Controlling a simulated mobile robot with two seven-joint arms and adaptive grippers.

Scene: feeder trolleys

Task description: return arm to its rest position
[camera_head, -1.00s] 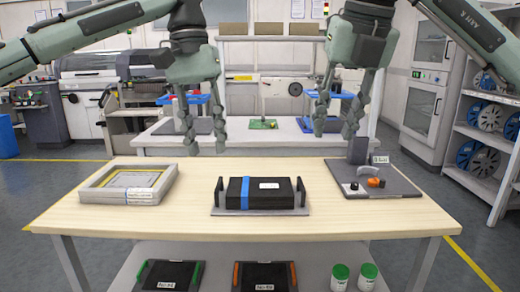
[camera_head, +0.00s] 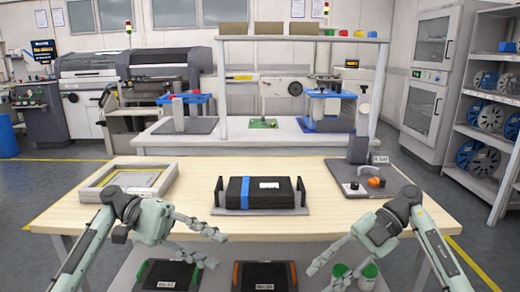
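My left gripper (camera_head: 208,244) is low at the front left of the wooden table (camera_head: 330,222), in front of its near edge. Its two fingers are spread apart with nothing between them. My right gripper (camera_head: 326,270) is low at the front right, its arm coming in from the right edge. Its fingers point left and look spread apart, with nothing seen between them. Both arms are clear of the things on the tabletop.
A black box with a blue band (camera_head: 285,191) sits in a holder mid-table. A grey frame tray (camera_head: 97,182) lies left, a grey fixture board (camera_head: 399,184) right. Black trays (camera_head: 265,277) and green-capped jars (camera_head: 368,271) stand on the lower shelf.

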